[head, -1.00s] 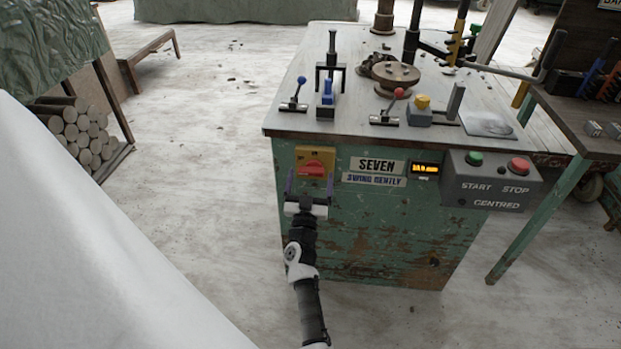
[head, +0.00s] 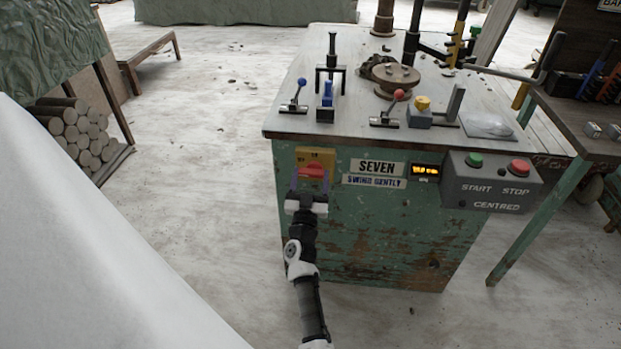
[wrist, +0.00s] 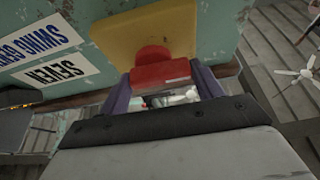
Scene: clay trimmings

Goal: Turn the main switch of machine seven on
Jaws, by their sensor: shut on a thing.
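The main switch is a red handle (head: 314,171) on a yellow plate (head: 316,154), at the upper left of the green machine's front (head: 385,235). The label SEVEN (head: 377,168) is to its right. My gripper (head: 309,182) comes from below and in front, its two purple fingers on either side of the red handle. In the wrist view the red handle (wrist: 160,74) sits between the fingers, in front of the yellow plate (wrist: 145,38). My gripper is shut on it. The handle's lower part and the plate's markings are hard to make out.
A lit display (head: 425,170) and a grey box with a green button (head: 474,160) and a red button (head: 519,167) are to the right. Levers stand on the machine top. The floor (head: 200,215) between is clear.

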